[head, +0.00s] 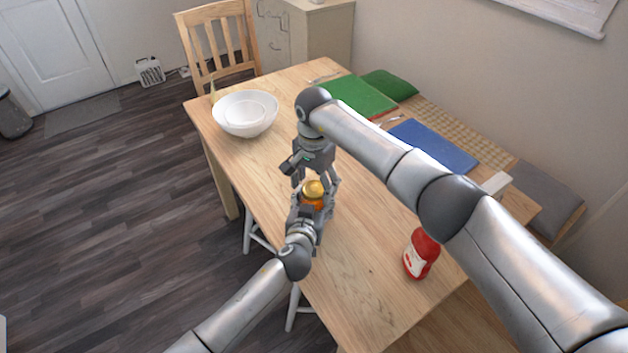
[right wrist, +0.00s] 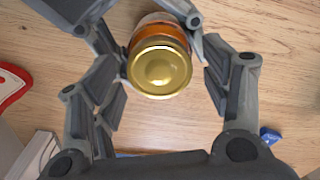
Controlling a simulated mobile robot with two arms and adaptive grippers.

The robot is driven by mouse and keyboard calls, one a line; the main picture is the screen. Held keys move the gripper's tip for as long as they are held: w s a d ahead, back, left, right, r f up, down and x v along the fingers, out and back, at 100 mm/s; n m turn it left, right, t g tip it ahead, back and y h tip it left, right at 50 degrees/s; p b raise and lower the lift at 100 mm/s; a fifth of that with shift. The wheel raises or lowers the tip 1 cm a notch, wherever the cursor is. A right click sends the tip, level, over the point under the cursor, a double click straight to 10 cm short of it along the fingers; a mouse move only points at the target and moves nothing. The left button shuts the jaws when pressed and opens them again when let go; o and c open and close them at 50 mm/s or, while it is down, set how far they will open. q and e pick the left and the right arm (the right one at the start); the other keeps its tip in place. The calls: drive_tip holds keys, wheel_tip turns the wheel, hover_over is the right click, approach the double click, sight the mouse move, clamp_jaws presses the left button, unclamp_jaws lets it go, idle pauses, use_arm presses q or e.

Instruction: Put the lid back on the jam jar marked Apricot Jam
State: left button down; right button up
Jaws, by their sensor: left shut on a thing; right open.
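A jar (head: 313,203) with orange contents stands upright at the table's near-left edge, in my left gripper (head: 312,208), which is shut on it. A gold lid (head: 314,187) sits on top of the jar's mouth; whether it is fully seated I cannot tell. In the right wrist view the lid (right wrist: 160,70) is seen from above, with the orange jar body (right wrist: 160,32) behind it. My right gripper (head: 317,180) is open just above the jar, its fingers on either side of the lid with gaps. No jar label is readable.
A red bottle (head: 421,254) with a white label stands at the table's near right. White bowls (head: 245,113) are at the far left. The wooden tabletop (head: 365,235) between is clear.

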drive_tip(key=shift+c, duration=0.3)
drive_tip(key=c, duration=1)
drive_tip(key=m, duration=0.6)
drive_tip(key=shift+m, duration=0.3)
drive_tip(key=o, duration=1.1)
drive_tip(key=shift+r, duration=2.3)
